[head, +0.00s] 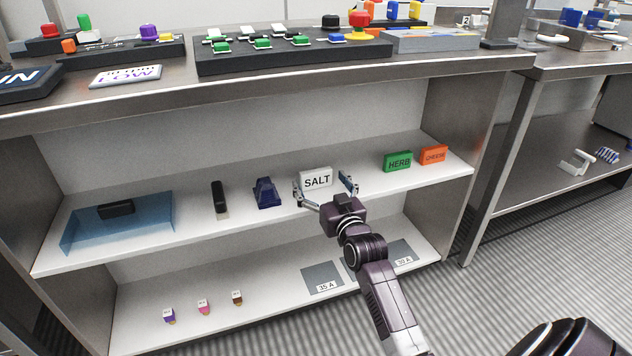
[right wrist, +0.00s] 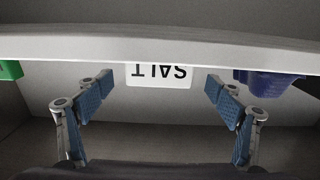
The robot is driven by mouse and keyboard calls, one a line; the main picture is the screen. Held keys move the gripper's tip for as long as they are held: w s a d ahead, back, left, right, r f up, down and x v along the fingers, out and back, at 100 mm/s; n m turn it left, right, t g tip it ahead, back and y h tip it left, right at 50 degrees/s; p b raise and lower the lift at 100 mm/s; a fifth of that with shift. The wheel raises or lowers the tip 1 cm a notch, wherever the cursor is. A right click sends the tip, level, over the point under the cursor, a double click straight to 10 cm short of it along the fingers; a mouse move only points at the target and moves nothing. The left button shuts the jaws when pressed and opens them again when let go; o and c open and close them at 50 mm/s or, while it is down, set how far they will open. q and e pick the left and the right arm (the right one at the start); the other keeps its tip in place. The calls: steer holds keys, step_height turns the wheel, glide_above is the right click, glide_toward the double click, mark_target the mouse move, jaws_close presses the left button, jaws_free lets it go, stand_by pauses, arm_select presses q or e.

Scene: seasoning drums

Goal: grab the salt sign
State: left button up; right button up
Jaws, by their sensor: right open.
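The salt sign (head: 316,179) is a white block with black SALT lettering, standing on the white middle shelf (head: 240,222). In the right wrist view the salt sign (right wrist: 160,75) appears upside down, between the fingers. My right gripper (head: 323,188) is open in front of the sign, one finger toward each side of it. The right wrist view also shows the right gripper (right wrist: 159,88) with its blue-padded fingers spread wider than the sign and a gap on both sides. Whether the fingertips overlap the sign's sides in depth is hard to tell. My left gripper is not in view.
A dark blue object (head: 266,193) and a black upright piece (head: 219,200) stand left of the sign. A green HERB sign (head: 397,161) and an orange CHEESE sign (head: 433,155) stand to its right. A blue clear tray (head: 150,228) is at far left. The counter (head: 300,78) overhangs the shelf.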

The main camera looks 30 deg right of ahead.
mark_target(318, 176)
steer(key=shift+b+x, duration=0.5)
steer(key=shift+x, duration=1.2)
steer(key=shift+d, duration=0.1)
steer(key=shift+c, duration=0.7)
steer(key=c, duration=1.2)
steer(key=shift+o, duration=0.2)
steer(key=shift+r, duration=0.2)
